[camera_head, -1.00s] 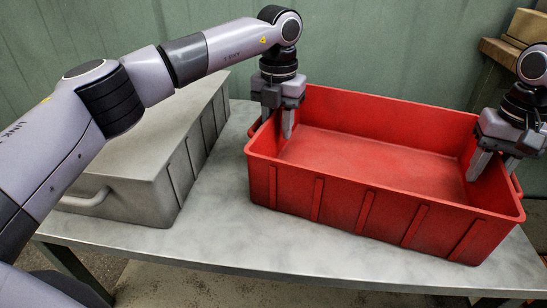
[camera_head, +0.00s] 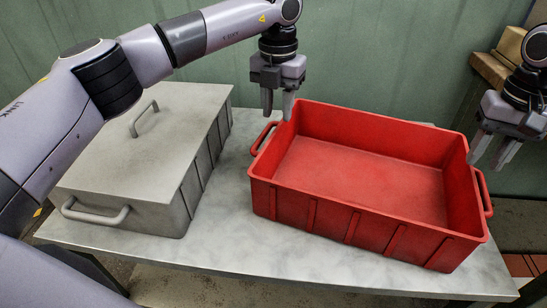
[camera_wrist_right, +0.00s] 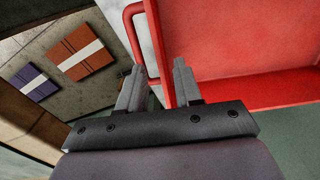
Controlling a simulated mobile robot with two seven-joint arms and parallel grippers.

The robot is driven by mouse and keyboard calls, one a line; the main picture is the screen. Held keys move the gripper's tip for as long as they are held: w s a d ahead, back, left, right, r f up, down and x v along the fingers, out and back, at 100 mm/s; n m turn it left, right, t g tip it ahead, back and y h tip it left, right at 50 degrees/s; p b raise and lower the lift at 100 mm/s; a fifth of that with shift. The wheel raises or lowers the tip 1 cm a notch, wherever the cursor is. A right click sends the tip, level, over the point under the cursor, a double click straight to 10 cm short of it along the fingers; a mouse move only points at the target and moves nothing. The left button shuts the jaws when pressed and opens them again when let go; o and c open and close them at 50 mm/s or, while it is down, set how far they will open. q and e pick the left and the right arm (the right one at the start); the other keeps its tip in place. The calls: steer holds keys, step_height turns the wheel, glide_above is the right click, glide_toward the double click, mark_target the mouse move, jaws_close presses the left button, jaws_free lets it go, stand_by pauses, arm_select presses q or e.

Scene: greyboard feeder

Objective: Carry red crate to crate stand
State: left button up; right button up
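The red crate (camera_head: 365,235) is open-topped and looks empty. It rests upright on a grey metal-topped table (camera_head: 225,240), which may be the crate stand; I cannot tell. Both its handles, left (camera_head: 264,138) and right (camera_head: 484,192), are bare. My left gripper (camera_head: 278,115) is above and just behind the left handle, open and empty. My right gripper (camera_head: 490,160) is above the right handle, open and empty. In the right wrist view its fingers (camera_wrist_right: 158,85) are apart, with the crate's rim and handle (camera_wrist_right: 128,35) visible beyond them.
A grey lidded box (camera_head: 130,165) stands left of the crate, with a strip of bare tabletop between them. A green wall (camera_head: 400,60) is behind the table. Boxes (camera_head: 508,45) sit on a wooden shelf at back right. The floor with coloured packages (camera_wrist_right: 82,52) shows in the wrist view.

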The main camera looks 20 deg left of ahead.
step_height(320, 180, up, 34)
steer(key=p, duration=2.1)
steer(key=shift+f, duration=0.15)
steer(key=shift+s+f, duration=0.1)
